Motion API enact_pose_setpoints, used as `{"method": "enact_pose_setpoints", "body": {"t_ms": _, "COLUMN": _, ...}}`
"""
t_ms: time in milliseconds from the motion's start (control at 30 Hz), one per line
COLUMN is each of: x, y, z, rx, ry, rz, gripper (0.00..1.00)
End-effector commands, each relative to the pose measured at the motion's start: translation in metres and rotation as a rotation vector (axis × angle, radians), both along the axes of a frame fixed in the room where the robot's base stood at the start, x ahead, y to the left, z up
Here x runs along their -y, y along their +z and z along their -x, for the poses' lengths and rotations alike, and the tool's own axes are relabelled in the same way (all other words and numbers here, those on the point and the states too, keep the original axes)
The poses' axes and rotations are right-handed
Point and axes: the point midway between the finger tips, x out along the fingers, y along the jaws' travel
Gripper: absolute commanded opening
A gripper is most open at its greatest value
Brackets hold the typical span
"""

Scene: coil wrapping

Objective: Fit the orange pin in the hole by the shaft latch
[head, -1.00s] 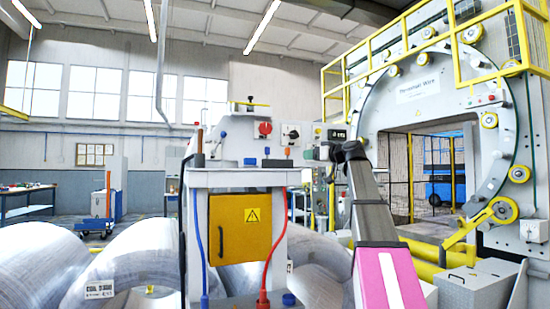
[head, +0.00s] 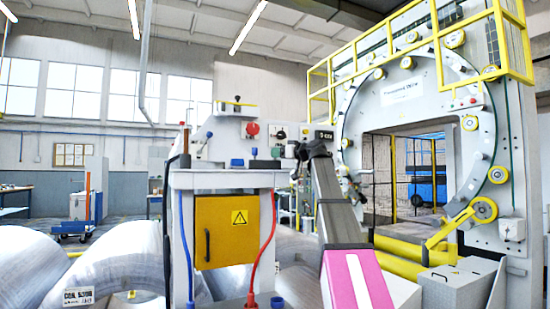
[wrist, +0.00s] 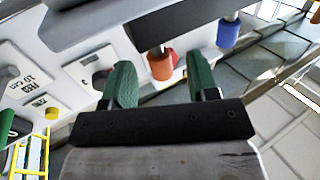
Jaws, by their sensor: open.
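The orange pin (wrist: 160,66) shows in the wrist view just beyond and between my gripper's green fingers, with clear gaps on both sides. My gripper (wrist: 161,78) is open and empty. I cannot tell which hole is by the shaft latch, and I cannot make out the latch.
A blue pin (wrist: 228,33) stands right of the orange one. The machine has a yellow door (head: 220,230), a red knob (head: 252,130) and hanging blue and red cables. Large wire coils (head: 120,262) lie at left. A big ring machine (head: 485,150) stands at right.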

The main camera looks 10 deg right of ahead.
Motion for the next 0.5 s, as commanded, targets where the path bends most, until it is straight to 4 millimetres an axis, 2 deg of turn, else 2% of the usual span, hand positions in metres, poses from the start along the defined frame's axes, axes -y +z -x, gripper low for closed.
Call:
{"method": "enact_pose_setpoints", "body": {"t_ms": 133, "x": -0.014, "y": 0.001, "z": -0.017, "rx": -0.001, "ry": 0.001, "rz": -0.001, "gripper": 0.54}}
{"method": "enact_pose_setpoints", "body": {"t_ms": 400, "x": -0.018, "y": 0.000, "z": -0.020, "rx": -0.001, "ry": 0.000, "rz": -0.001, "gripper": 0.54}}
{"method": "enact_pose_setpoints", "body": {"t_ms": 467, "x": -0.018, "y": 0.000, "z": -0.020, "rx": -0.001, "ry": 0.000, "rz": -0.001, "gripper": 0.38}}
{"method": "enact_pose_setpoints", "body": {"t_ms": 500, "x": -0.018, "y": 0.000, "z": -0.020, "rx": -0.001, "ry": 0.000, "rz": -0.001, "gripper": 0.25}}
